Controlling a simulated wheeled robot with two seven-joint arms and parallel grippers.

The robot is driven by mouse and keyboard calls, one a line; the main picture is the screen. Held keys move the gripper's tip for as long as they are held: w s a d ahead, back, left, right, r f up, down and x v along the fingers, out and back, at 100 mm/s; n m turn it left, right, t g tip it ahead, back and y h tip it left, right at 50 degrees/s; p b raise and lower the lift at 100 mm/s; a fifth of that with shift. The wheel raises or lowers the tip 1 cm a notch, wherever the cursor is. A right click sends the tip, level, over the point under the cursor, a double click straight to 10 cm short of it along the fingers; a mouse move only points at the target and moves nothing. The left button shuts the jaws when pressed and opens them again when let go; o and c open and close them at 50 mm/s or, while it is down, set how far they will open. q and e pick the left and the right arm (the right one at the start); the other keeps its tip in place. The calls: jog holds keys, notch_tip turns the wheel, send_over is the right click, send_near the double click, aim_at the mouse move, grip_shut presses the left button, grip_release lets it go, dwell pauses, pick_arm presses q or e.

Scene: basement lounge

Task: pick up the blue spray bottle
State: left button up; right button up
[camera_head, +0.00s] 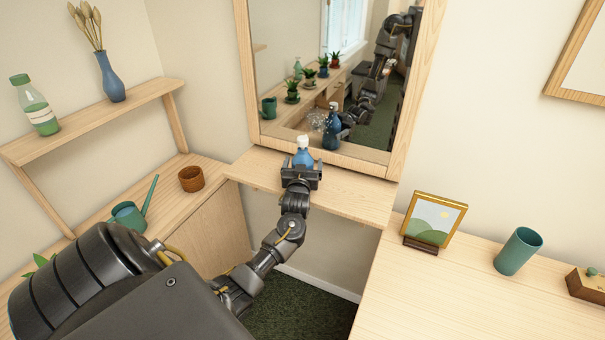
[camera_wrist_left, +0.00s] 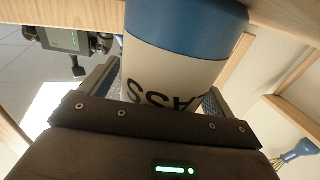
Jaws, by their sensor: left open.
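The blue spray bottle (camera_head: 303,157), with a white top, stands on the wooden shelf in front of the mirror. My left gripper (camera_head: 301,168) is at the bottle, its open jaws on either side of the lower part, which it hides in the head view. In the left wrist view the bottle (camera_wrist_left: 185,22) shows a blue band and a pale label with upside-down dark letters. It lies between the two fingers of my left gripper (camera_wrist_left: 158,85). Contact with the fingers cannot be told. My right gripper is not in direct view.
The mirror (camera_head: 290,80) behind the shelf (camera_head: 350,193) reflects the bottle and my arm. A picture frame (camera_head: 436,220) and green cup (camera_head: 517,251) stand on the right counter. A watering can (camera_head: 128,215) and brown pot (camera_head: 191,179) stand left. A vase (camera_head: 111,80) and green-capped bottle (camera_head: 36,108) stand above.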

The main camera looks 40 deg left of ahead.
pick_arm(q)
jog(key=shift+c, duration=0.4)
jog(key=c, duration=1.5)
jog(key=shift+o, duration=0.2)
jog(key=shift+r, duration=0.15)
